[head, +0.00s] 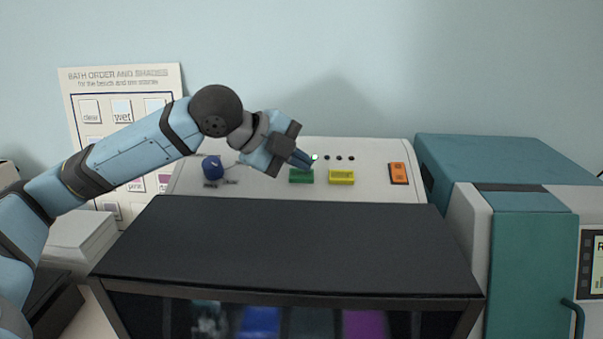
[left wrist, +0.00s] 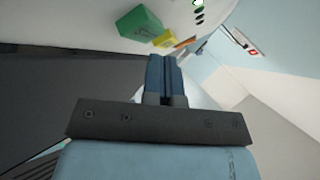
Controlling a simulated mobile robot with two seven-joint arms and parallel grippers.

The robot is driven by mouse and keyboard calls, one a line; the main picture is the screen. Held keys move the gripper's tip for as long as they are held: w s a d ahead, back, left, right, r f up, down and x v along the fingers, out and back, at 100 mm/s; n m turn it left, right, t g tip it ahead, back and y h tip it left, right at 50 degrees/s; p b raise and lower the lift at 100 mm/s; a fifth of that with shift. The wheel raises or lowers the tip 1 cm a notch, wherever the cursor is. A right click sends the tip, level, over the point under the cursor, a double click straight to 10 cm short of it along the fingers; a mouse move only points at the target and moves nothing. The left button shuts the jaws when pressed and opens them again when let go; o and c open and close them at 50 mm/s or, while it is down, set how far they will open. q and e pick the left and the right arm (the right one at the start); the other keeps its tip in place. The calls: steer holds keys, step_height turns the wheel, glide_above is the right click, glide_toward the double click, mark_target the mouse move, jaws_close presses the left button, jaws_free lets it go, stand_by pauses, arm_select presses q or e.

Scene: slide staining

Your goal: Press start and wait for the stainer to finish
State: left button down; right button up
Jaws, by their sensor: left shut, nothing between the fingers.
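The stainer's white sloped panel (head: 375,187) stands behind its dark lid (head: 290,245). On the panel are a green button (head: 301,176), a yellow button (head: 341,177), an orange rocker switch (head: 398,173) and a blue knob (head: 212,168). Above the buttons is a row of small lamps, the leftmost lit green (head: 314,157). My left gripper (head: 308,161) is shut and empty, its tips just above the green button in the head view. In the left wrist view the green button (left wrist: 139,24) lies beyond the fingertips, with a gap in the picture. My right gripper is not in view.
A poster on bath order and shades (head: 122,78) leans at the back left. A teal and grey machine (head: 530,240) stands at the right. Blue and purple baths (head: 362,322) show under the lid's front edge. White stacked items (head: 75,238) lie at the left.

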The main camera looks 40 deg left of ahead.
arm_select(q)
steer(key=shift+f, duration=0.1)
steer(key=shift+w+a+f, duration=0.1)
steer(key=shift+w+f, duration=0.05)
steer(key=shift+f, duration=0.1)
steer(key=shift+f, duration=0.1)
stand_by(0.3)
